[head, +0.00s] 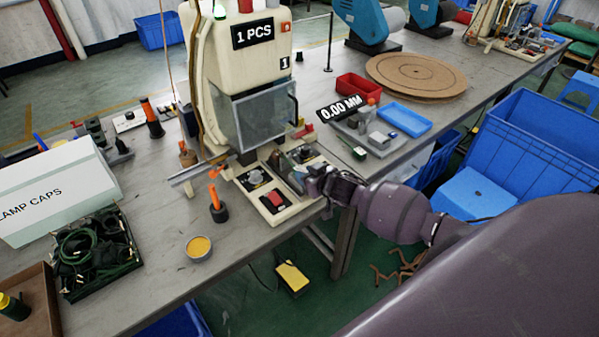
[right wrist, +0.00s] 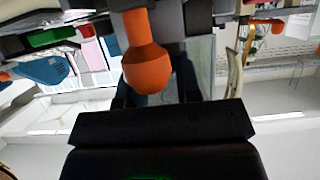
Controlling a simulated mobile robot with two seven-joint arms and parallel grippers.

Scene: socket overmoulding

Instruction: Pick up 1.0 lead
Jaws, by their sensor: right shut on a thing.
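Several dark green and black coiled leads lie in a black tray (head: 97,283) at the front left of the bench; I cannot tell which is the 1.0 lead. My right gripper (head: 316,180) is far to their right, at the front right edge of the moulding machine's base (head: 277,212). My left gripper is not in view.
The cream machine (head: 243,50) stands above the base. A white carton (head: 50,195) is beside the leads. An orange-handled tool (head: 215,203) and a yellow-filled round tin (head: 199,247) stand between. A blue tray (head: 404,119) and a round brown board (head: 415,75) are to the right.

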